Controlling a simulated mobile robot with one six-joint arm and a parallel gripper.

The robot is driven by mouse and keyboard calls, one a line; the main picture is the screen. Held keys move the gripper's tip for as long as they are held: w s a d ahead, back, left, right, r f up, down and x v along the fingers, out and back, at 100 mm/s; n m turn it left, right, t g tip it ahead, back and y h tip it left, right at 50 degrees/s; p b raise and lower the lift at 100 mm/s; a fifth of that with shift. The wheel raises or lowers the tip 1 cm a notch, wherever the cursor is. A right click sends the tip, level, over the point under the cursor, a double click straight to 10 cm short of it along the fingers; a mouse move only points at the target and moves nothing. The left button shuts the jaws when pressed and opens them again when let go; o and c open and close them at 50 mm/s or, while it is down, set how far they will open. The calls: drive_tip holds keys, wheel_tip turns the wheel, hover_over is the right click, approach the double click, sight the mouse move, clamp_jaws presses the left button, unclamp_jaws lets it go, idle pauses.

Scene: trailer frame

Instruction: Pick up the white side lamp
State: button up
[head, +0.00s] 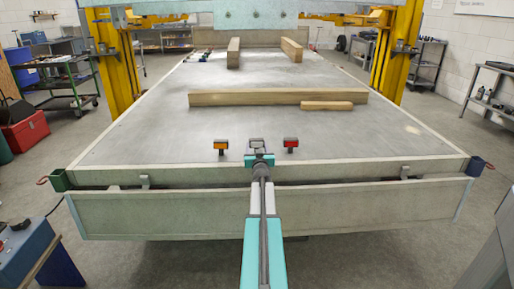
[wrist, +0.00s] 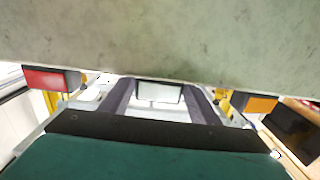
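The white side lamp (wrist: 160,92) shows in the middle of the wrist view, its pale face set in a dark housing. My gripper (wrist: 158,88) has its two dark fingers spread, one on each side of the lamp. I cannot tell whether they touch it. In the head view my gripper (head: 258,147) is at the trailer bed's front edge, and it partly hides the white lamp (head: 256,142). The orange lamp (head: 221,146) stands to the left of the gripper and the red lamp (head: 290,143) to the right. In the wrist view the red lamp (wrist: 50,80) is left and the orange lamp (wrist: 255,103) right.
The grey trailer bed (head: 150,135) spreads beyond the gripper. A long wooden beam (head: 270,97) and a short block (head: 327,106) lie across it. Two more beams lie farther back. Yellow posts (head: 398,55) flank the trailer. The bed around the lamps is mostly clear.

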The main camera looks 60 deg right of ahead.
sight(258, 140)
drive_tip(key=shift+c, duration=1.1)
drive_tip(key=shift+r, duration=0.15)
drive_tip(key=shift+r+p, duration=0.45)
drive_tip(key=shift+r, duration=0.15)
drive_tip(key=r+p, duration=0.1)
drive_tip(key=r, duration=0.1)
drive_tip(key=shift+s+r+p, duration=0.3)
drive_tip(key=shift+s+p, duration=0.1)
drive_tip(key=s+a+p, duration=0.1)
drive_tip(key=s+p, duration=0.3)
drive_tip(key=s, duration=1.1)
drive_tip(key=shift+r+p, duration=0.4)
drive_tip(key=shift+r, duration=0.05)
drive_tip(key=shift+s, duration=0.1)
